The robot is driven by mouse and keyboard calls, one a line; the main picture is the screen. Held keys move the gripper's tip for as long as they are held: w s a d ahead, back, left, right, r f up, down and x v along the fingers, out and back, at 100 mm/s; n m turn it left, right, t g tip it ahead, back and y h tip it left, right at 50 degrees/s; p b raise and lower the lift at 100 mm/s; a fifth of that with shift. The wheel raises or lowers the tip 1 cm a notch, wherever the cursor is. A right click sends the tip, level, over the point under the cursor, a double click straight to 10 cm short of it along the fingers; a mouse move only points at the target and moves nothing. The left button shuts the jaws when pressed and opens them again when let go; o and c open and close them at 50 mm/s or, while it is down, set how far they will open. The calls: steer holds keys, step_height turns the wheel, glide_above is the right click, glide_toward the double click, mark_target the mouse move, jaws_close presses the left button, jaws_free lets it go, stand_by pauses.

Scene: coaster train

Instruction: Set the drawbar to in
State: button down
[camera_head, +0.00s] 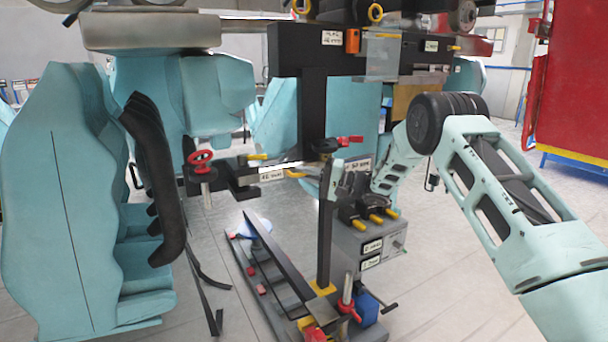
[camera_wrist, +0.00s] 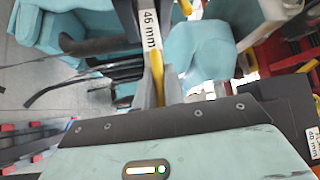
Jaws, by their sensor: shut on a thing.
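A bar with a white "46 mm" label (camera_head: 271,175) juts out from the dark middle part of the stand in the head view. It looks like the drawbar, but no label names it. Its yellow handle (camera_head: 295,174) points right toward my gripper (camera_head: 325,180). In the wrist view the label (camera_wrist: 150,30) is upright at the top. The yellow handle (camera_wrist: 157,65) runs down from it between the fingers of my gripper (camera_wrist: 152,88), which is shut on it. The handle's end is hidden by the gripper. How far the bar is drawn out cannot be told.
A red hand wheel (camera_head: 200,158) stands left of the bar. A black post (camera_head: 325,245) rises just below my gripper. A grey box with yellow-tipped levers (camera_head: 375,245) is close on the right. Teal seats (camera_head: 50,200) fill the left, and a red cabinet (camera_head: 570,90) the right.

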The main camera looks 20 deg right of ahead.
steer(key=shift+w+r, duration=0.1)
steer(key=c, duration=1.8)
jaws_free()
steer(key=shift+o, duration=0.2)
steer(key=shift+d, duration=0.1)
steer(key=shift+d+f, duration=0.2)
steer(key=b+v, duration=0.2)
steer(key=v, duration=1.5)
steer(key=shift+a, duration=0.1)
